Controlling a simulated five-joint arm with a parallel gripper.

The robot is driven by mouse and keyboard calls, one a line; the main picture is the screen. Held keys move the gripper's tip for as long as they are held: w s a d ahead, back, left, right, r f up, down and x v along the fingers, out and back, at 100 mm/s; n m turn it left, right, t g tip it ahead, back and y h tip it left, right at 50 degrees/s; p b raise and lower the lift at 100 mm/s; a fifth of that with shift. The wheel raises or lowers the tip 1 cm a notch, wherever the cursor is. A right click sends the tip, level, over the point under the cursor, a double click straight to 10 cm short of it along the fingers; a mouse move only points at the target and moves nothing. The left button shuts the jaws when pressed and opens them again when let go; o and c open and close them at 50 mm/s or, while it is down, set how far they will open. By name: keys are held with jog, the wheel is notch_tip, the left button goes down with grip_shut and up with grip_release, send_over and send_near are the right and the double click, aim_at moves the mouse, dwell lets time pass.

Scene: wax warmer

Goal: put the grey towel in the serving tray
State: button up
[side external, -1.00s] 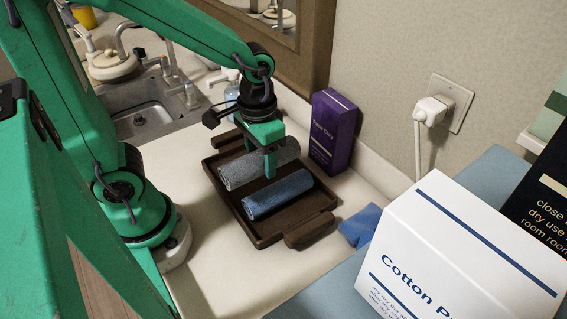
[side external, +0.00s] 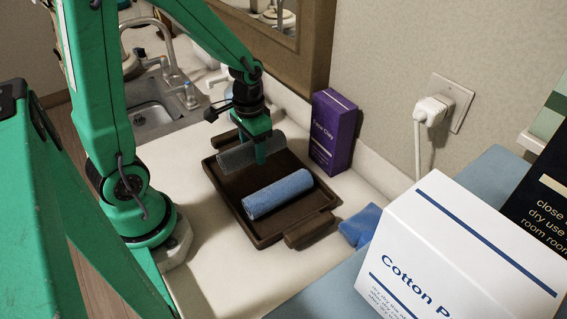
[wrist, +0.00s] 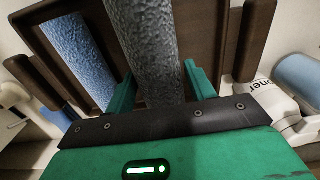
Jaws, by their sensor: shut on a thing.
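The grey towel (side external: 236,156) is a rolled cylinder at the back end of the dark brown serving tray (side external: 262,240). My gripper (side external: 261,156) is over it and shut on it. In the wrist view the grey towel (wrist: 148,45) runs between the two green fingers of my gripper (wrist: 163,86). I cannot tell whether the towel touches the tray floor or hangs just above it. A rolled blue towel (side external: 278,194) lies in the front half of the tray, apart from the grey one. It also shows in the wrist view (wrist: 72,52).
A purple box (side external: 333,130) stands just right of the tray. A folded blue cloth (side external: 361,226) and a white cotton box (side external: 450,265) are at the front right. The sink (side external: 155,115) is at the back left. The counter left of the tray (side external: 205,225) is clear.

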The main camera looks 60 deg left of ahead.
aim_at(253, 158)
jog(key=shift+w+a+f, duration=0.2)
jog(key=shift+a+f, duration=0.1)
jog(key=shift+a, duration=0.2)
jog(key=shift+f, duration=0.1)
jog(key=shift+f, duration=1.9)
jog(key=shift+f, duration=0.15)
jog(key=o, duration=1)
jog(key=shift+o, duration=0.2)
jog(key=shift+r, duration=6.15)
